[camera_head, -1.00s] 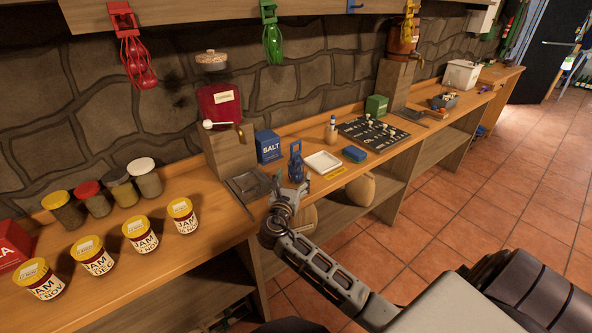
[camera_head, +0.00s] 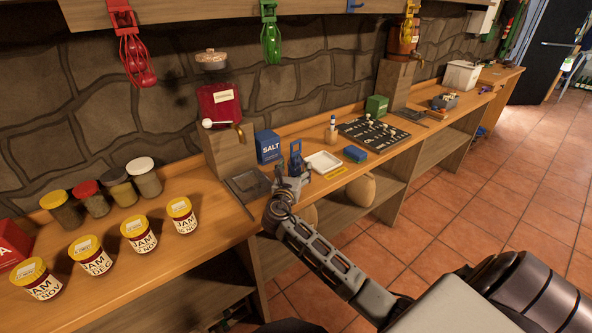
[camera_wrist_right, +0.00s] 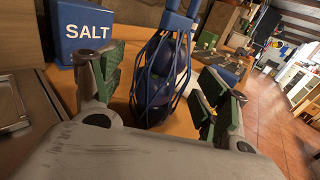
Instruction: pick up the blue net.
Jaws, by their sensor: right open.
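The blue net (camera_head: 295,159) stands upright on the wooden counter, right of the blue salt box (camera_head: 268,146). In the right wrist view the net (camera_wrist_right: 160,72) shows as blue strands around dark round contents, with its top running out of the picture. My right gripper (camera_head: 291,181) is at the near side of the net, low over the counter. In the wrist view its open fingers (camera_wrist_right: 163,80) have the net between them, with the left finger in front of the salt box. I cannot tell whether either finger touches the net. My left gripper is not in view.
A white tray (camera_head: 323,162) and a blue sponge-like block (camera_head: 355,154) lie right of the net. Several jam jars (camera_head: 139,233) stand at the left. A red net (camera_head: 136,62) and a green net (camera_head: 271,42) hang above.

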